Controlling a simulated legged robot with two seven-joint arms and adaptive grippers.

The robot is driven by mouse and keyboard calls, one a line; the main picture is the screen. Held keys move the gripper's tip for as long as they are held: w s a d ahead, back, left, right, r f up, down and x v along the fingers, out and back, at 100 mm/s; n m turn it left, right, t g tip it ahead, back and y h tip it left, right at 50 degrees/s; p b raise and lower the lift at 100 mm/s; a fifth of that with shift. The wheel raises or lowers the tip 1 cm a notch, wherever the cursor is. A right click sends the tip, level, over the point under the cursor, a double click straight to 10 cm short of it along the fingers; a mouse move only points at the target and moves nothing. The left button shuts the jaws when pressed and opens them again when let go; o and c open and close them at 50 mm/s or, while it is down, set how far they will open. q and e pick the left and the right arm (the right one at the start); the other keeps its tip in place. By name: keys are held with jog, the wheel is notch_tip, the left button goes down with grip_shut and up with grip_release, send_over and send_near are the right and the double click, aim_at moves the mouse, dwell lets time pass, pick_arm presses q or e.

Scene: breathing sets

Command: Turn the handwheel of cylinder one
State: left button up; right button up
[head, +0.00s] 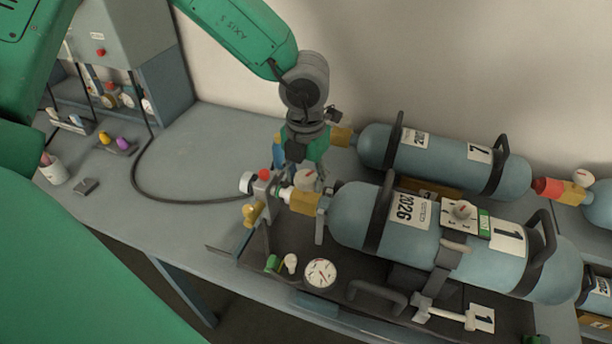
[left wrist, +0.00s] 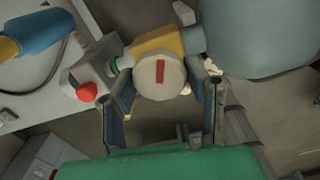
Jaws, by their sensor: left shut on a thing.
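Cylinder one (head: 350,215), blue-grey and labelled 1, lies in a dark cradle at the front. A yellow-brown valve (head: 302,202) is at its left end; it also shows in the left wrist view (left wrist: 160,42). The handwheel (head: 306,178) on this valve is partly hidden by my gripper in the head view. In the left wrist view the handwheel (left wrist: 148,78) is a round beige knob with a red bar. My left gripper (head: 304,172) comes down from above, its fingers on both sides of the handwheel, shut on it. My right gripper is out of view.
A second cylinder (head: 440,155) lies behind, near the wall. A grey block with a red knob (head: 264,174) sits just left of the valve. A pressure gauge (head: 320,273) is in front. A hose (head: 150,198) curves over the bench.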

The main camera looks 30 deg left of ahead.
pick_arm(q)
jog(key=n, duration=0.5)
jog(key=shift+w+r+n, duration=0.1)
jog(key=shift+w+n, duration=0.05)
jog(key=shift+n, duration=0.15)
jog(key=n, duration=0.5)
jog(key=shift+n, duration=0.3)
jog(key=n+b, duration=0.1)
jog(key=n, duration=0.4)
jog(key=n+b, duration=0.2)
jog(key=n, duration=0.4)
jog(key=shift+n, duration=0.4)
jog(key=o, duration=1.1)
jog(key=shift+s, duration=0.2)
jog(key=shift+o, duration=0.2)
